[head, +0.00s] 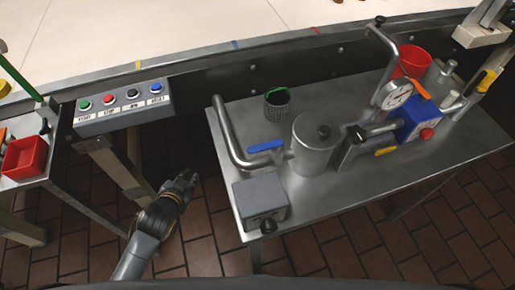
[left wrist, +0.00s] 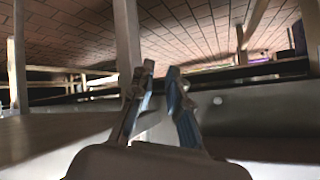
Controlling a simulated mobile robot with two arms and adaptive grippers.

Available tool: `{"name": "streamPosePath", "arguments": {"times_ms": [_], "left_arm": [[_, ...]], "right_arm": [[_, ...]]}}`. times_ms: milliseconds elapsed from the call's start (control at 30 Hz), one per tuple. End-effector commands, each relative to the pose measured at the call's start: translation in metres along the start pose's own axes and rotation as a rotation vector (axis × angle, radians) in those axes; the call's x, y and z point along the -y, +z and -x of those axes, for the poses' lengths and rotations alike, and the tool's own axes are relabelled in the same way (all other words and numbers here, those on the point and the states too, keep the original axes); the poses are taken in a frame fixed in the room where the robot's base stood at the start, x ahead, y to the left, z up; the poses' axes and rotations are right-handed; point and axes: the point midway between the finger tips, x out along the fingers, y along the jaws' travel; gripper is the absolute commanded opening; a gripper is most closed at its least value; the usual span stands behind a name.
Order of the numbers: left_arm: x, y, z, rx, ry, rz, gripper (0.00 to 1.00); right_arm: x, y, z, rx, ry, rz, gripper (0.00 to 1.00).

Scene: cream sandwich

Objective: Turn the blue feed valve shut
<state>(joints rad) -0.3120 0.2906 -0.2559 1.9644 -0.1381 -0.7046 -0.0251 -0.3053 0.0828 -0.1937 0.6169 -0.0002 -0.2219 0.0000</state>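The blue feed valve (head: 265,146) is a blue lever handle on the grey pipe beside the lidded metal pot (head: 315,145), on the steel table. The handle lies nearly level across the picture. My left gripper (head: 188,178) is left of the table, over the brick floor and apart from the valve. In the left wrist view its two fingers (left wrist: 159,72) stand a little apart with nothing between them. The valve cannot be made out in the left wrist view. My right gripper is not in view.
A grey box with a black knob (head: 260,197) stands at the table's left front, near the valve. A button panel (head: 123,107) is at the left. A gauge (head: 397,95), a blue pump block (head: 418,120) and a red funnel (head: 411,62) stand to the right. The table front (head: 340,215) is bare.

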Motion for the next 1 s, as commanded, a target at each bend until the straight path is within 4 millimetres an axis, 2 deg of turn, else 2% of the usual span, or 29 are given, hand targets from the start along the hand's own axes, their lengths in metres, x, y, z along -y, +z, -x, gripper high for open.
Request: {"name": "streamPosePath", "arguments": {"times_ms": [33,200,400,600,700,767,867,1000], "left_arm": [[0.008,-0.026,0.008,-0.062,-0.017,-0.025,0.16],[0.029,-0.116,0.031,-0.342,-0.072,-0.173,0.16],[0.032,-0.182,0.045,-0.636,-0.097,-0.361,0.16],[0.019,-0.23,0.066,-0.969,-0.076,-0.623,0.16],[0.008,-0.242,0.083,-1.173,-0.025,-0.807,0.16],[0.001,-0.24,0.095,-1.292,0.026,-0.921,0.16],[-0.006,-0.225,0.111,-1.455,0.13,-1.091,0.16],[-0.003,-0.196,0.128,-1.603,0.279,-1.259,0.16]], "right_arm": [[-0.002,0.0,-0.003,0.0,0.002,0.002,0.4],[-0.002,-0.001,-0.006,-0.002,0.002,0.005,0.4],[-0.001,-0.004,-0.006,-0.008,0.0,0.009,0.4],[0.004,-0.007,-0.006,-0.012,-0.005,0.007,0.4],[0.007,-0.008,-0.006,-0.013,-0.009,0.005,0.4],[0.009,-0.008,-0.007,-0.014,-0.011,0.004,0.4],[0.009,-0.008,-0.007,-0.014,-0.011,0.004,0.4],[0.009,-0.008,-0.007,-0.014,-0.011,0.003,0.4]]}}
